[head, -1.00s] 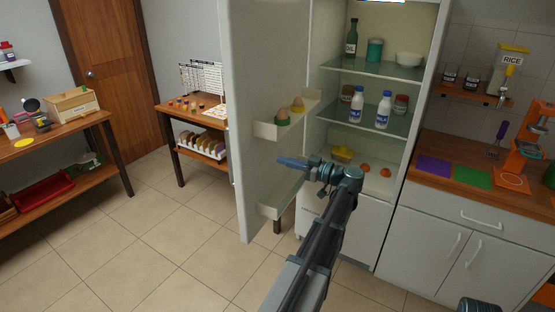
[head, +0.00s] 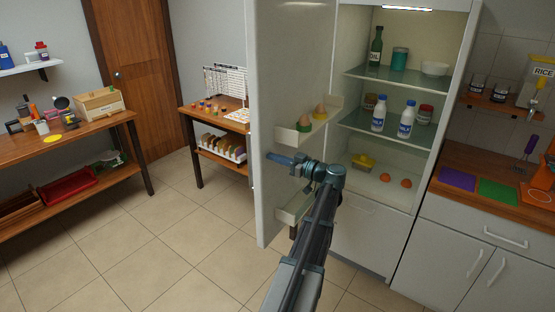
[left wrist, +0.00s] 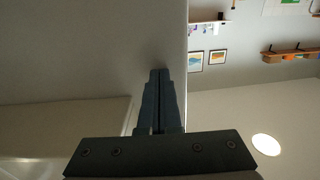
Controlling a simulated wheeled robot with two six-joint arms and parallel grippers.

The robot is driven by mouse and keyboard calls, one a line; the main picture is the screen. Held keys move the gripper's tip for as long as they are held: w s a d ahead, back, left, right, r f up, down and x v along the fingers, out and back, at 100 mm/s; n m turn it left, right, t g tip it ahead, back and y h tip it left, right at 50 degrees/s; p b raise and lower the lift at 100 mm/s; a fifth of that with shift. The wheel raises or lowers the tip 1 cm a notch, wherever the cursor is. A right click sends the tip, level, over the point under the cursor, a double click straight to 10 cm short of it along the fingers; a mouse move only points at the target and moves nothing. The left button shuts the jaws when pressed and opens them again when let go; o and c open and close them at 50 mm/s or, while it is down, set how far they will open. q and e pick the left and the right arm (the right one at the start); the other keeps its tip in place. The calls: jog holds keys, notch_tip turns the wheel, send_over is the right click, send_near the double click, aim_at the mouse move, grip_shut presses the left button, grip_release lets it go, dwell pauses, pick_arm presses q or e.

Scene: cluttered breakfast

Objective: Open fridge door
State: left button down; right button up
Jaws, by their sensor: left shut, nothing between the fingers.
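The fridge door (head: 273,92) stands wide open, swung out to the left of the fridge (head: 456,100), with its inner side and door bins in view. My left gripper (head: 273,157) is shut and empty, in front of the inner side of the door at mid height, pointing left. In the left wrist view the shut fingers (left wrist: 159,85) point at the pale door panel (left wrist: 90,45), close to its edge. I cannot tell whether the tips touch the door. My right gripper is not in view.
The fridge shelves (head: 385,75) hold bottles, jars and a bowl. A counter (head: 458,160) with coloured mats is to the right. A brown table (head: 212,112) stands behind the door, and another table (head: 85,125) is at the left. The tiled floor (head: 165,230) at left is clear.

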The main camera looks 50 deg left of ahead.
aim_at(261, 160)
pick_arm(q)
jog(key=s+a+t, duration=0.1)
jog(key=s+a, duration=0.1)
jog(key=a, duration=0.5)
jog(key=s+a+m+t, duration=0.1)
jog(key=s+a, duration=0.1)
jog(key=a, duration=0.5)
jog(key=shift+s+m+y, duration=0.25)
jog(key=shift+m+y, duration=0.05)
jog(key=d, duration=1.3)
jog(key=shift+w+d, duration=0.15)
jog(key=shift+d, duration=0.25)
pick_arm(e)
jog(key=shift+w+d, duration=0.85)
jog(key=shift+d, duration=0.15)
